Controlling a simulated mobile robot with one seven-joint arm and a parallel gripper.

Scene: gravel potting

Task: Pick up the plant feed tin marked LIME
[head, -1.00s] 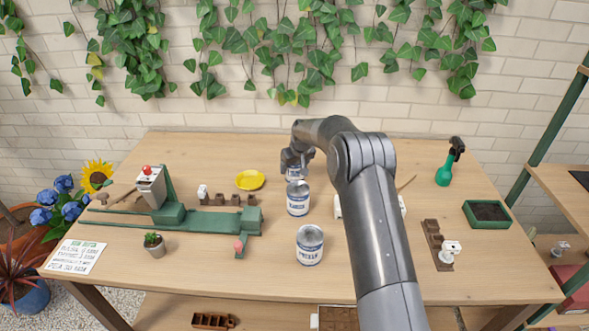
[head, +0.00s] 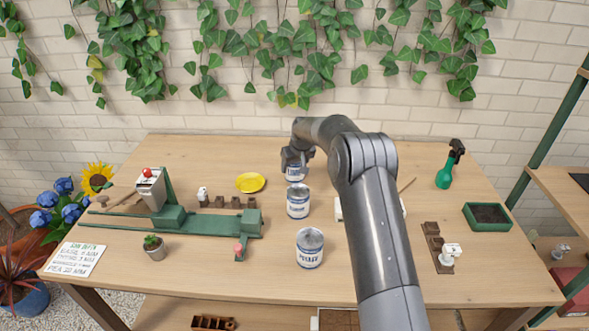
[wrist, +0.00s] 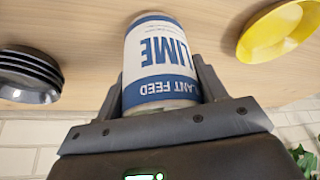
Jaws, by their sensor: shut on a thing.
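The plant feed tin marked LIME (wrist: 158,60) is white with blue bands, and its lettering shows upside down in the wrist view. My gripper (wrist: 162,88) is shut on it, with one finger on each side. In the head view my gripper (head: 296,158) is at the back middle of the table, and the LIME tin (head: 295,174) shows just below it, partly covered. I cannot tell from these frames whether the tin touches the table. Two similar tins stand nearer: a middle tin (head: 298,201) and a front tin (head: 310,248), whose labels are too small to read surely.
A yellow dish (head: 250,182) lies left of the LIME tin. A green bench device (head: 190,218) fills the table's left. A spray bottle (head: 450,165) and green tray (head: 488,215) stand at the right. In the wrist view a dark ribbed object (wrist: 28,75) lies beside the tin.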

